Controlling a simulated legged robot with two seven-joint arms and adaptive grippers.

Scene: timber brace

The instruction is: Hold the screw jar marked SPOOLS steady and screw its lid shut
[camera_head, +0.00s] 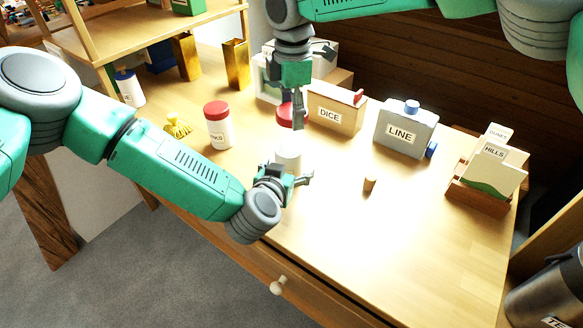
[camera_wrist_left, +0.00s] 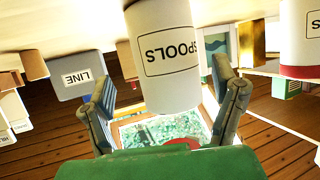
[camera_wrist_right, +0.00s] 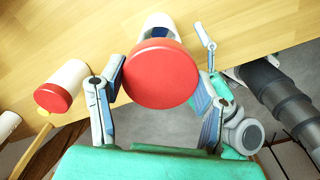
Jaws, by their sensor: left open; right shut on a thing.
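The white SPOOLS jar (camera_head: 288,157) stands upright on the table near its front edge; its label faces my left wrist camera (camera_wrist_left: 165,60). The jar is lidless. My left gripper (camera_head: 287,180) is open, with one finger on each side of the jar in the left wrist view; contact cannot be told. My right gripper (camera_head: 297,112) comes down from above and is shut on the red lid (camera_head: 285,116), which also fills the middle of the right wrist view (camera_wrist_right: 160,75). The lid is above the jar and apart from it. The jar is partly hidden behind the lid in the right wrist view.
A second white jar with a red lid (camera_head: 219,130) and a yellow brush (camera_head: 177,126) stand to the left. The DICE box (camera_head: 333,113), LINE canister (camera_head: 405,132) and HILLS card holder (camera_head: 490,170) stand behind and right. A small cork (camera_head: 369,184) sits on otherwise clear table at right.

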